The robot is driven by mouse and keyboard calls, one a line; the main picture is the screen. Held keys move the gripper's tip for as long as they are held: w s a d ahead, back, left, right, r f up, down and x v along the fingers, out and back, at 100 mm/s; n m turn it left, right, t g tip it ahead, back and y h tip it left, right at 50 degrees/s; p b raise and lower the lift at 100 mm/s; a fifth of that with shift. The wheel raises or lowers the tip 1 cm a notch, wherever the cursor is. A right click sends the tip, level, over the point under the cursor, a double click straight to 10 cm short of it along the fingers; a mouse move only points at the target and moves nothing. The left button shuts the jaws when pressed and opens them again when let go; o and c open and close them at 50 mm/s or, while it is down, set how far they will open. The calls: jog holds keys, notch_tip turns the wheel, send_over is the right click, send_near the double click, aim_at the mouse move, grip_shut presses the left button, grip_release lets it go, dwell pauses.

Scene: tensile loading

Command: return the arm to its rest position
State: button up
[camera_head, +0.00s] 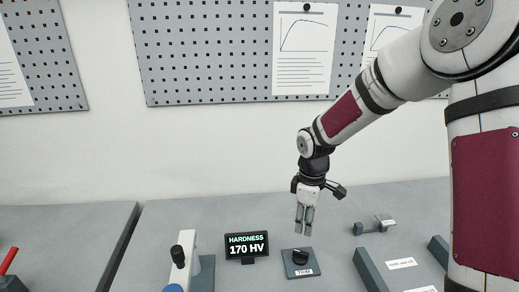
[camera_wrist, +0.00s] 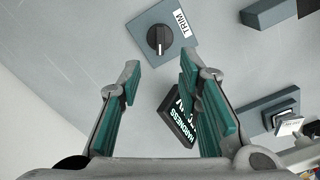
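My gripper (camera_head: 305,225) hangs from my arm with its fingers pointing down, above the bench near a dark TRIM knob (camera_head: 300,256). In the wrist view my gripper (camera_wrist: 155,85) has its two green-padded fingers spread apart, with nothing held between them. The TRIM knob also shows in the wrist view (camera_wrist: 159,39), beyond the fingertips and apart from them. My arm reaches in from the right side of the head view, bent at the elbow.
A display (camera_head: 247,246) reading HARDNESS 170 HV stands left of the knob. A white and grey device (camera_head: 186,262) stands further left. A small grey fixture (camera_head: 374,225) and grey blocks (camera_head: 369,270) lie to the right. Pegboards (camera_head: 215,50) hang on the wall behind.

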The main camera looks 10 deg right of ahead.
jog(key=s+d+r+m+t+h, duration=0.1)
jog(key=s+r+m, duration=0.3)
jog(key=r, duration=0.6)
jog(key=s+r+m+t, duration=0.2)
jog(key=s+r+m, duration=0.2)
jog(key=s, duration=0.6)
jog(key=s+r+m+t+y, duration=0.1)
jog(key=s+r+m, duration=0.3)
jog(key=s+r, duration=0.5)
jog(key=shift+s+a+t, duration=0.45)
jog(key=shift+s+t, duration=0.35)
jog(key=shift+s, duration=0.3)
